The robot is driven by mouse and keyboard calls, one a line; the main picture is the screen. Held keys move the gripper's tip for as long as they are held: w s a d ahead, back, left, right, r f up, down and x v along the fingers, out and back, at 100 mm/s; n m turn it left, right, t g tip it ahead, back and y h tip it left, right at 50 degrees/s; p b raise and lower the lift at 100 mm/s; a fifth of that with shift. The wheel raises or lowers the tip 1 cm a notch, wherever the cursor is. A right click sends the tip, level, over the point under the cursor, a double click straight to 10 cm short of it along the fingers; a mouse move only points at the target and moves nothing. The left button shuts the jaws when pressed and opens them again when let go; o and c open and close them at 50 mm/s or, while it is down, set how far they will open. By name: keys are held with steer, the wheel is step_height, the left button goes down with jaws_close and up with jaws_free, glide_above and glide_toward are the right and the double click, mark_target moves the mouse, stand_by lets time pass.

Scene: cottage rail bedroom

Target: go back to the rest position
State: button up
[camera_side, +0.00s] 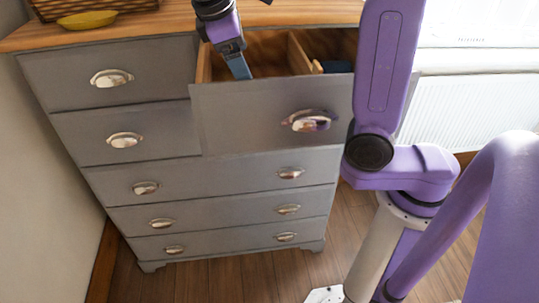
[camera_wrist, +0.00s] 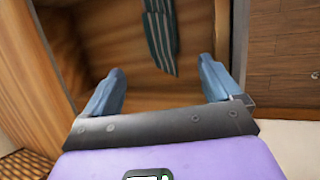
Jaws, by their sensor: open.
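My gripper (camera_side: 238,68) is at the open top right drawer (camera_side: 240,120) of a grey chest, its blue fingertips at the drawer's left compartment, just behind the front panel. In the wrist view my gripper (camera_wrist: 161,68) has its two blue fingers wide apart with nothing between them. A dark green striped item (camera_wrist: 160,35), perhaps cloth, lies on the wooden drawer bottom beyond the fingertips, apart from them. The side view does not show this item.
A wooden divider (camera_side: 299,55) splits the drawer; a dark blue thing (camera_side: 337,67) lies right of it. A yellow dish (camera_side: 87,20) and a wicker basket (camera_side: 60,8) stand on the chest's wooden top (camera_side: 150,23). A white radiator (camera_side: 465,108) is at the right.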

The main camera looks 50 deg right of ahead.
steer(key=v, duration=0.5)
steer(key=x, duration=1.7)
steer(key=shift+s+d+f, duration=0.1)
steer(key=shift+f, duration=0.05)
steer(key=shift+d, duration=0.1)
step_height(320, 180, up, 18)
steer(key=shift+f, duration=0.2)
